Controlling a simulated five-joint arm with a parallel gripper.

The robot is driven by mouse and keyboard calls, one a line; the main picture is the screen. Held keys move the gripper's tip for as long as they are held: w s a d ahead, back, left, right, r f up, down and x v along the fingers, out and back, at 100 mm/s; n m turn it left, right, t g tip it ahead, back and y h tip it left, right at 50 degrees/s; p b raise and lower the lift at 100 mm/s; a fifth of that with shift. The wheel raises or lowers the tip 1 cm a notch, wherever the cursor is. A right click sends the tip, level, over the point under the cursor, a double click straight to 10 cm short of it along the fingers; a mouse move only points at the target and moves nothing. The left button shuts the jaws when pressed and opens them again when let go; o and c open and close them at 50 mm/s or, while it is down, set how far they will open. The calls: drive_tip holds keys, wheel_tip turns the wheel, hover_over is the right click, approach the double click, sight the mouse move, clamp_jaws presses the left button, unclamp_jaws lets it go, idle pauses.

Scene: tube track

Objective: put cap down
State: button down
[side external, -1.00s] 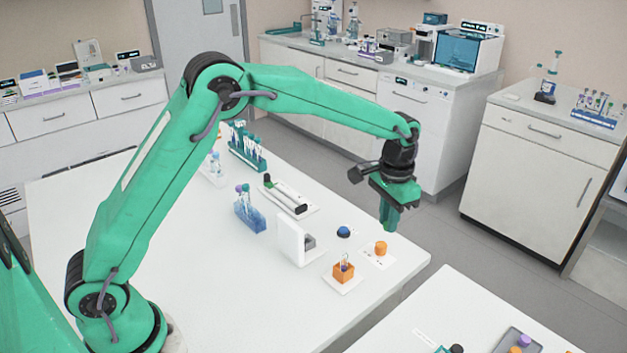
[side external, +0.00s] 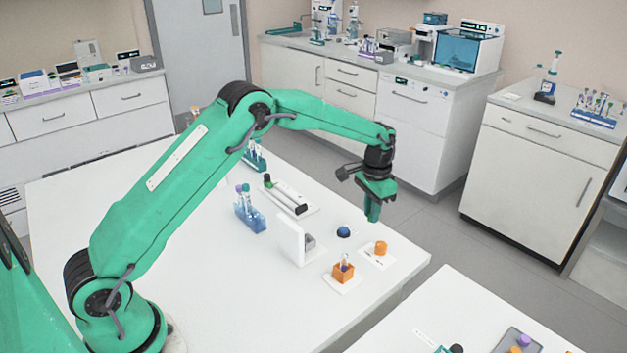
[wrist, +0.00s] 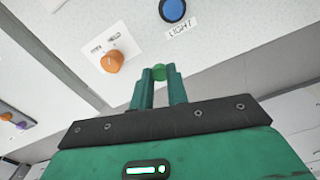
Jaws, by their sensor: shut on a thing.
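My gripper (side external: 373,214) hangs pointing down above the far right part of the white table. In the wrist view its two green fingers (wrist: 159,88) are shut on a small round green cap (wrist: 159,72), which shows between the fingertips. In the side view the cap cannot be made out from the green fingers. An orange block (side external: 344,272) with a small tube standing in it sits near the table's front right edge, nearer the camera than the gripper.
A blue button (side external: 343,231) and an orange knob (side external: 380,248) on a white plate lie below the gripper. A white upright panel (side external: 291,240), a blue tube rack (side external: 250,216) and a long dark-and-white device (side external: 287,196) stand to the left. The front left of the table is clear.

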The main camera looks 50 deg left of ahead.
drive_tip(key=shift+f, duration=0.15)
drive_tip(key=shift+f, duration=1.85)
drive_tip(key=shift+f, duration=0.15)
drive_tip(key=c, duration=1.4)
unclamp_jaws()
wheel_tip(320, 180, up, 11)
drive_tip(key=shift+r, duration=0.65)
